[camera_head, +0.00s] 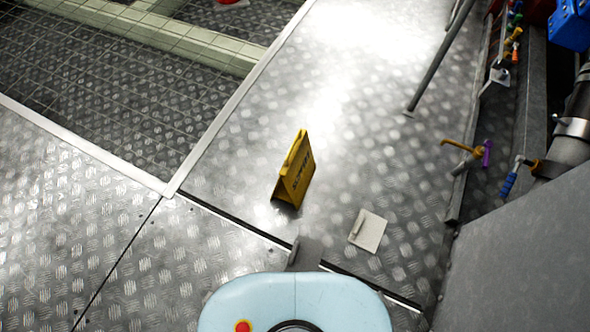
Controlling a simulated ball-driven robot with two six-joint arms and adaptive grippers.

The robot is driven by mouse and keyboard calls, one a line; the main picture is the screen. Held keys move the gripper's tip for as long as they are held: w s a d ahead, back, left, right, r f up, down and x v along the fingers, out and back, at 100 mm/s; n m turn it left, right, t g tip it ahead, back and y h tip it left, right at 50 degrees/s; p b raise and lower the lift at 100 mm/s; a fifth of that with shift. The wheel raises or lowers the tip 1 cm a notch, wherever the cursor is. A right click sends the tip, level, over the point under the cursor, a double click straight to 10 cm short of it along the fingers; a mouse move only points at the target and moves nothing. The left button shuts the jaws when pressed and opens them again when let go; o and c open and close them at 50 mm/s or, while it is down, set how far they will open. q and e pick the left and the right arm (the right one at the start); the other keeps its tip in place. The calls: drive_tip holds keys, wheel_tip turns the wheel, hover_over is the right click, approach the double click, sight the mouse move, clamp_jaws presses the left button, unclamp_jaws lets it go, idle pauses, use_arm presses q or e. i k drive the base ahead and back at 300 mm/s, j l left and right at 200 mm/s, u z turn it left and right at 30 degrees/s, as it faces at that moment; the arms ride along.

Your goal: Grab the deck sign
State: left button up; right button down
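The deck sign (297,174) is a yellow folding floor sign with dark lettering on its right face. It stands upright on the metal tread-plate floor, a little right of the picture's middle, ahead of my light blue base. Nothing covers it. Neither of my grippers shows in the head view, and nothing touches the sign.
A pale square plate (367,230) lies on the floor right of the sign. A grey post (440,58) meets the floor farther back. Pipes and coloured valve handles (486,152) line the right side. A mesh-covered area (130,90) lies at left. The floor around the sign is clear.

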sight(297, 171)
drive_tip(key=i+j+z, duration=0.15)
drive_tip(key=j, duration=0.55)
drive_tip(key=j+z, duration=0.1)
drive_tip(key=j, duration=0.55)
drive_tip(key=j+z, duration=0.1)
drive_tip(key=j, duration=0.45)
drive_tip(key=k+j, duration=0.1)
drive_tip(key=j, duration=0.4)
drive_tip(key=z, duration=0.05)
